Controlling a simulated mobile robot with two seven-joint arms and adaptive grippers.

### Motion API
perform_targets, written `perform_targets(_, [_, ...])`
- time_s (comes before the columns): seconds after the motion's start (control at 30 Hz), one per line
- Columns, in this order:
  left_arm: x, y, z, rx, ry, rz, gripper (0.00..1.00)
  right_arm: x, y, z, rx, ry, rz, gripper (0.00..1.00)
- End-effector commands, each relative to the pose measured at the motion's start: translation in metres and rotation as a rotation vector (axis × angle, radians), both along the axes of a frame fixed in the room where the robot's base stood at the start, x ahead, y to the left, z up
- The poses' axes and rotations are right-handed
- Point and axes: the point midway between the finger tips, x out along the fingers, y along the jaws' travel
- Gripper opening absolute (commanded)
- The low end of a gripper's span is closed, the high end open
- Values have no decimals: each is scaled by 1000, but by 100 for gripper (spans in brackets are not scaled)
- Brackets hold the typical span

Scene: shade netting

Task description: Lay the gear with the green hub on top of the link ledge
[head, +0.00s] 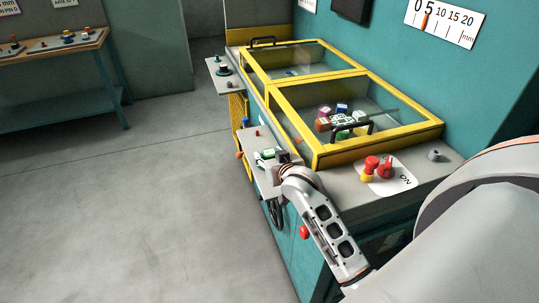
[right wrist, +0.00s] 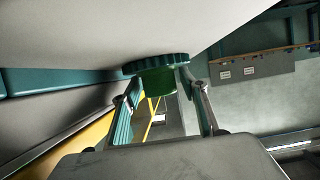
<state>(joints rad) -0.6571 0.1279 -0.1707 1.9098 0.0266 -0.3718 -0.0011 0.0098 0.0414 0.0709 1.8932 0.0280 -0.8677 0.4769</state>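The gear (right wrist: 157,64) is dark teal-green with teeth, and its brighter green hub (right wrist: 158,86) faces my right wrist camera. My right gripper (right wrist: 159,76) has one finger on each side of the gear, with the tips at its rim. The gear is close against a pale grey surface; whether it touches is unclear. In the head view my right gripper (head: 277,160) is at the near grey side ledge (head: 256,136), where a small green part (head: 267,153) shows. I cannot tell if this ledge is the link ledge. My left gripper is not in view.
The teal machine has yellow-framed glass lids (head: 345,154) with coloured blocks beneath. Red knobs (head: 371,163) stand right of my arm. A farther side ledge (head: 222,84) holds small knobs. A workbench (head: 58,50) stands at the far left; the floor between is clear.

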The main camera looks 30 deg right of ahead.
Motion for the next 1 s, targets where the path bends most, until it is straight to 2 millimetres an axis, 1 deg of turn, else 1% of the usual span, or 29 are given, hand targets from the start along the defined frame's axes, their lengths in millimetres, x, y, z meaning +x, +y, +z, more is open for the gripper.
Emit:
perform_targets(0.2, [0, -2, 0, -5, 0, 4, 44, 0, 0, 4, 0, -1, 0, 43])
perform_targets(0.27, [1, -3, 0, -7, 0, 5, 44, -5, 1, 4, 0, 0, 0, 43])
perform_targets(0.37, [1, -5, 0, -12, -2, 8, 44, -17, 4, 8, 1, 0, 1, 43])
perform_targets(0.7, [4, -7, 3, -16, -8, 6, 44, -78, 19, 35, 1, 1, 0, 43])
perform_targets(0.83, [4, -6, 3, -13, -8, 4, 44, -95, 23, 42, 1, 1, 0, 43])
perform_targets(1.0, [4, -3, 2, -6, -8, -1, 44, -106, 26, 48, 0, 0, 0, 43])
